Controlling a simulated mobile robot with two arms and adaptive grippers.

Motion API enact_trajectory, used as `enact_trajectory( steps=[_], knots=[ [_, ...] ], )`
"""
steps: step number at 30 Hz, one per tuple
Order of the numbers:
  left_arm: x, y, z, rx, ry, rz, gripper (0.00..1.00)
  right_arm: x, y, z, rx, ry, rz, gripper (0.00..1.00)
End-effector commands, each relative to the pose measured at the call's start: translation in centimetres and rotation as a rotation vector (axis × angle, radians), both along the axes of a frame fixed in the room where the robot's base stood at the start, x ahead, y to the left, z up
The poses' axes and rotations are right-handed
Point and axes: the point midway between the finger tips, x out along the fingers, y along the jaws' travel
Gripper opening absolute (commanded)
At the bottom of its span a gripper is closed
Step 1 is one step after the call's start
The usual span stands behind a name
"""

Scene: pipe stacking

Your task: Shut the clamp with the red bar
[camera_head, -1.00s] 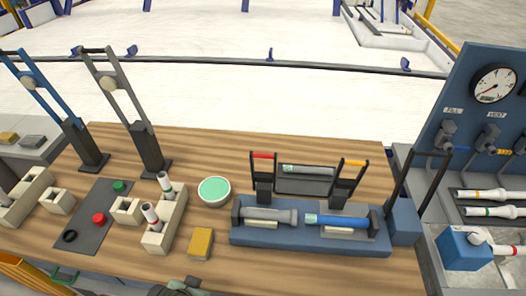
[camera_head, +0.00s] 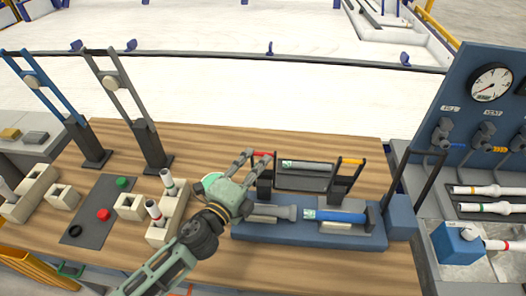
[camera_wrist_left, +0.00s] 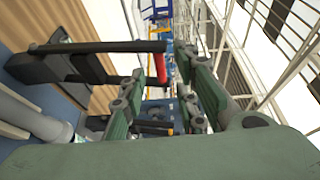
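The clamp with the red bar (camera_head: 262,154) stands at the left of the blue fixture (camera_head: 310,236). Its arms are upright, with the bar at the top, above and behind the grey pipe (camera_head: 272,212). My left gripper (camera_head: 254,158) is at the bar, with its fingers spread. In the left wrist view the red bar (camera_wrist_left: 160,66) shows between the two open fingers; I cannot tell if they touch it. The gripper's palm and wrist hide the left end of the fixture in the head view. My right gripper is not in view.
A clamp with a yellow bar (camera_head: 352,160) stands upright at the right, beside a blue pipe (camera_head: 340,217). A dark tray with a pipe (camera_head: 306,166) lies behind. Bare wood lies in front.

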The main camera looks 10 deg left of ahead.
Motion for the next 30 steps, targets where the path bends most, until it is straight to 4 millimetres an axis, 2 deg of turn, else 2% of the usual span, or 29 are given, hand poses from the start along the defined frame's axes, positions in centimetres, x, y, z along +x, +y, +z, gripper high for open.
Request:
enact_trajectory(
  steps=[3, 9, 20, 30],
  knots=[
    [2.0, -0.8, 0.3, -0.003, -0.001, 0.001, 0.28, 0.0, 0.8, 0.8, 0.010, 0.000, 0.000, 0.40],
    [4.1, -1.7, 0.1, -0.004, 0.001, 0.002, 0.28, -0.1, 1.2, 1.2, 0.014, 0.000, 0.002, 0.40],
    [4.5, -1.8, -0.1, -0.004, 0.002, 0.003, 0.28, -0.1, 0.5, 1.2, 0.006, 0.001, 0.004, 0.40],
    [4.5, -1.8, -0.3, -0.002, 0.004, 0.003, 0.00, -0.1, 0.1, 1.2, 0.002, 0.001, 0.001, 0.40]
  ],
)
